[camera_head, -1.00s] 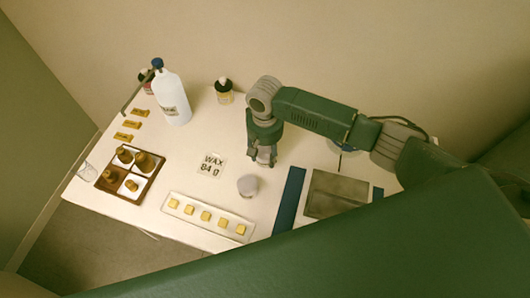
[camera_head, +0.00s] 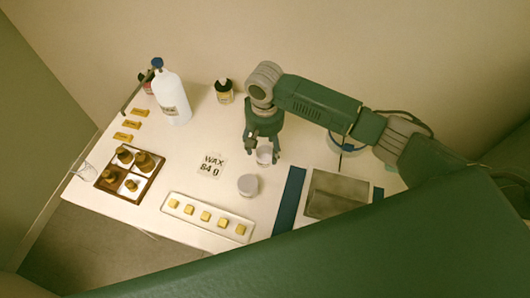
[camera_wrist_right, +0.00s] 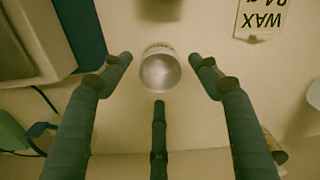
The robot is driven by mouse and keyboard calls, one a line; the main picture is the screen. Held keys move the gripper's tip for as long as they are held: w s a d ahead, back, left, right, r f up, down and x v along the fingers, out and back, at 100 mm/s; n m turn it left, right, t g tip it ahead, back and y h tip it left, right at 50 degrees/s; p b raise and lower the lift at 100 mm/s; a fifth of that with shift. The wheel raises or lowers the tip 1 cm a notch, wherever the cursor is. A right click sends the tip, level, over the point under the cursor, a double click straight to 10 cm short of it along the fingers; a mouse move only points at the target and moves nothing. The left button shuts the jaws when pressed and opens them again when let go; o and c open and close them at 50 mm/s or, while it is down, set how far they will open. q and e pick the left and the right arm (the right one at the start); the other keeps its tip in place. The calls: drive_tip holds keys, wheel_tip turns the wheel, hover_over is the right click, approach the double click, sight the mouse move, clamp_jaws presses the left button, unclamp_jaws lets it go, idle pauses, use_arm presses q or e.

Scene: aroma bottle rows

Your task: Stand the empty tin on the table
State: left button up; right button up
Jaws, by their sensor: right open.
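The empty tin (camera_head: 264,155) is a small, pale, round tin, upright beneath my right gripper (camera_head: 263,150), and it appears to rest on the table (camera_head: 215,130). In the right wrist view the tin (camera_wrist_right: 160,70) shows its open mouth and bare inside. It lies between the spread fingertips of my right gripper (camera_wrist_right: 160,65), with a gap on each side. The gripper is open. In the head view the fingers partly cover the tin. My left gripper is not in view.
A "WAX 84 g" card (camera_head: 211,165) lies to the left. A tray of yellow cubes (camera_head: 208,217) is at the front. A flat grey device (camera_head: 337,194) and blue strip (camera_head: 289,200) are to the right.

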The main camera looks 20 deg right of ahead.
wheel_tip(320, 180, up, 8)
drive_tip(key=shift+b, duration=0.3)
